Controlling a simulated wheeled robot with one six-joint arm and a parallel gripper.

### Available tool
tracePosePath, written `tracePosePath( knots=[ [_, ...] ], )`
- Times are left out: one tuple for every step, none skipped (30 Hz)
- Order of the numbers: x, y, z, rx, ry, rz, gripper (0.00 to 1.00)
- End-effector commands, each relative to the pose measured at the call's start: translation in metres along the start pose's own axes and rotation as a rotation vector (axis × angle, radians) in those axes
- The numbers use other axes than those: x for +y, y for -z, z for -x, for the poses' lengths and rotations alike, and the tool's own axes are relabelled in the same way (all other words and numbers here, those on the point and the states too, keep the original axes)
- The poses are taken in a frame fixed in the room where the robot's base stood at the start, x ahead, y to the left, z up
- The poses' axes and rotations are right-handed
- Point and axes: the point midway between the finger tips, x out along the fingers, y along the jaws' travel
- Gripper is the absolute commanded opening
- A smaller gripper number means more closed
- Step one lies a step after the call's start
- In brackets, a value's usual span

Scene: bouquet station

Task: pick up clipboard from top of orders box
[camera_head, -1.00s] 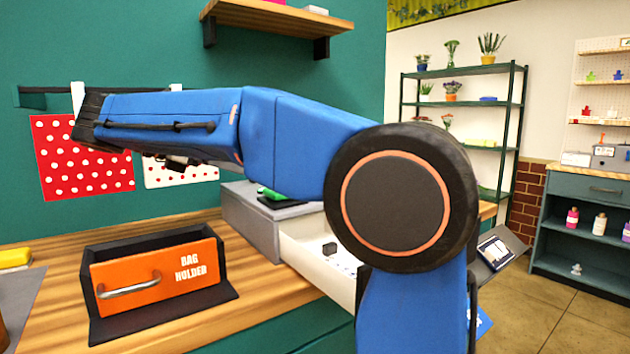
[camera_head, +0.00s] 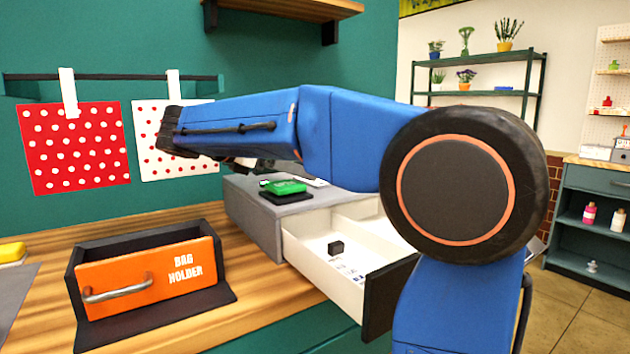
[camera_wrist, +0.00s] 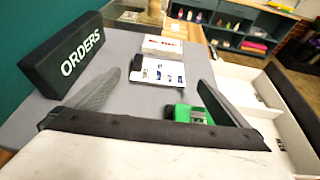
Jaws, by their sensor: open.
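Contact with the box top cannot be told. In the head view the orders box (camera_head: 252,217) stands on the counter with its drawer out. My gripper is mostly hidden behind my arm there. A white flat item (camera_head: 315,182) shows behind the green object; whether it is the clipboard is unclear.
A black ORDERS block (camera_wrist: 65,60) stands at the left. A green object (camera_wrist: 185,113) is close to my right finger. A white card holder (camera_wrist: 162,46) sits beyond the clipboard. The open drawer (camera_head: 335,265) juts out. An orange bag holder (camera_head: 150,275) stands left.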

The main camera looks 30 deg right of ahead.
Motion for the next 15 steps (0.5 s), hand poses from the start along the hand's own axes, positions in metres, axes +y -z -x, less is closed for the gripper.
tracePosePath(
  knots=[
    [0.0,0.0,-0.004,0.0,0.0,0.0,1.0],
    [0.0,0.0,-0.005,0.0,0.0,0.0,1.0],
    [0.0,0.0,-0.007,0.0,0.0,-0.001,1.0],
    [0.0,0.0,-0.008,0.0,0.0,0.0,1.0],
    [0.0,0.0,-0.009,0.0,0.0,-0.001,1.0],
    [0.0,0.0,-0.012,0.0,0.001,-0.001,1.0],
    [0.0,0.0,-0.015,0.0,0.001,-0.001,1.0],
    [0.0,0.0,-0.019,0.0,0.001,-0.001,1.0],
    [0.0,0.0,-0.024,0.0,0.002,-0.001,1.0],
    [0.0,0.0,-0.028,0.0,0.002,0.0,1.0],
    [0.0,0.0,-0.033,0.0,0.003,0.0,1.0],
    [0.001,0.0,-0.038,0.0,0.002,-0.001,1.0],
    [0.001,0.0,-0.042,0.0,0.002,-0.001,1.0],
    [0.001,0.0,-0.046,0.0,0.002,-0.001,1.0],
    [0.001,0.0,-0.05,-0.001,0.002,-0.001,1.0]
  ],
)
